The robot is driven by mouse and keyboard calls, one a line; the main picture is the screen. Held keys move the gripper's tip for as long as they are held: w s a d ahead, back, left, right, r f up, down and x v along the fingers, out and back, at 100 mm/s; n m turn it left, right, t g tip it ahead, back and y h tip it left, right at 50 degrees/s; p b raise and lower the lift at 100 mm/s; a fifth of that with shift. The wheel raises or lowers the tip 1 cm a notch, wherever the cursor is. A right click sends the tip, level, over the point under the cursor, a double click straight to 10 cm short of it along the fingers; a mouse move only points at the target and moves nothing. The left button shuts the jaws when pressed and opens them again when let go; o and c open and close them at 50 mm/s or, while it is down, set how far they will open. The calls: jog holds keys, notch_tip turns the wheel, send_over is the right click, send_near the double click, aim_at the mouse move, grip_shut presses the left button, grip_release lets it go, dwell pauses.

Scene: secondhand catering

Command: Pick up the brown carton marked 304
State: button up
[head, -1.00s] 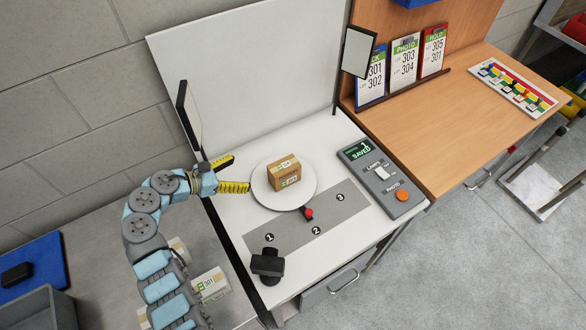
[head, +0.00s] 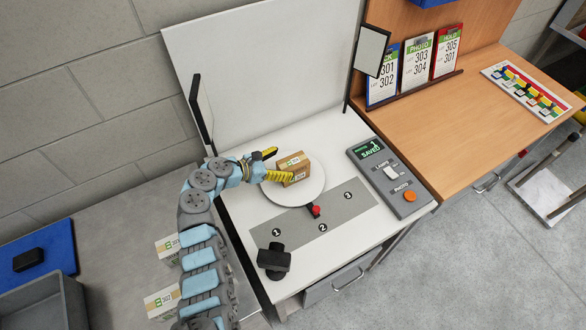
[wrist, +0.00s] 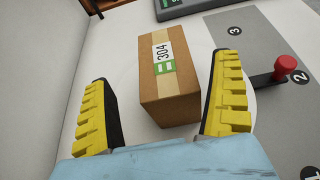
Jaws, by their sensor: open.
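The brown carton (head: 293,168) stands on the round white turntable (head: 300,197) in the head view. In the wrist view the carton (wrist: 166,80) carries a white and green label reading 304. My gripper (head: 272,165) is open, with its yellow-padded fingers just left of the carton in the head view. In the wrist view my gripper (wrist: 165,100) has one finger on each side of the carton's near end. There is a gap on the left. On the right the finger is close to the carton, and I cannot tell whether it touches.
A red knob (head: 316,210) sits at the turntable's front edge. A black camera-like device (head: 274,260) stands at the front of the bench. A grey control box (head: 390,176) reading SAVED is to the right. Other cartons (head: 163,301) lie on the left surface beside my arm.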

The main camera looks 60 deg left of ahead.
aim_at(291, 163)
jog(key=shift+d+x, duration=0.15)
jog(key=shift+x, duration=0.95)
jog(key=shift+d+x, duration=0.1)
jog(key=shift+x, duration=1)
jog(key=c, duration=1.4)
jog(key=shift+o, duration=0.2)
jog(key=shift+r, duration=0.1)
